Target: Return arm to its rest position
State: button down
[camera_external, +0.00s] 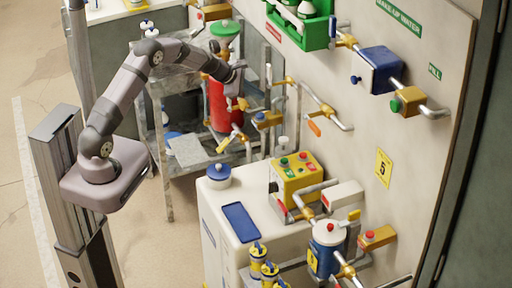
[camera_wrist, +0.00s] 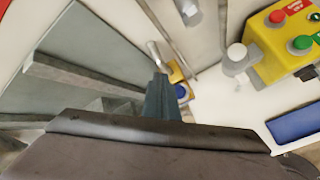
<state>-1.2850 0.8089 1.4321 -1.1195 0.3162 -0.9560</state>
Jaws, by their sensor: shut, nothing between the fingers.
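My arm (camera_external: 120,88) rises from its mount on the column at the left, bends at a high elbow and reaches right towards the wall panel. My gripper (camera_external: 236,86) is in front of the upper part of the red cylinder, close to the pipes; its fingertips are small and hard to make out there. In the wrist view my gripper (camera_wrist: 160,98) shows its fingers together, with nothing held. Whether the fingers touch any pipe cannot be told.
The red cylinder (camera_external: 219,103) stands behind my gripper. Yellow-jointed pipes (camera_external: 318,103) and a blue box (camera_external: 374,70) stick out from the panel. Below are a yellow button box (camera_external: 296,178), also in the wrist view (camera_wrist: 283,42), and a white cabinet (camera_external: 222,206) with a blue tray (camera_external: 241,222).

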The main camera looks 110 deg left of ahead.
jog(key=shift+w+d+m, duration=0.15)
jog(key=shift+d+m, duration=0.05)
jog(key=shift+m, duration=0.7)
jog(key=s+d+f+m+g+h, duration=0.1)
jog(key=s+d+f+m+h, duration=0.15)
jog(key=d+f+m, duration=0.4)
jog(key=s+d+f+m+g+h, duration=0.1)
jog(key=s+d+f+m+h, duration=0.15)
jog(key=d, duration=0.65)
jog(key=s+d+f+m+g+h, duration=0.1)
jog(key=s+d+f+m+h, duration=0.15)
jog(key=d+m, duration=0.4)
jog(key=s+d+r+m+g, duration=0.15)
jog(key=d+r+m, duration=0.4)
jog(key=d, duration=0.95)
jog(key=s+d+r+m+g, duration=0.1)
jog(key=d+r+m+g, duration=0.15)
jog(key=d+m, duration=0.9)
jog(key=w+d+r+m, duration=0.1)
jog(key=w+d, duration=0.2)
jog(key=d, duration=0.3)
jog(key=w+d+r+m+t, duration=0.1)
jog(key=w+d+r, duration=0.1)
jog(key=d, duration=0.5)
jog(key=shift+w+r+m, duration=0.2)
jog(key=shift+w+m, duration=0.15)
jog(key=shift+w, duration=0.25)
jog(key=shift+a, duration=0.1)
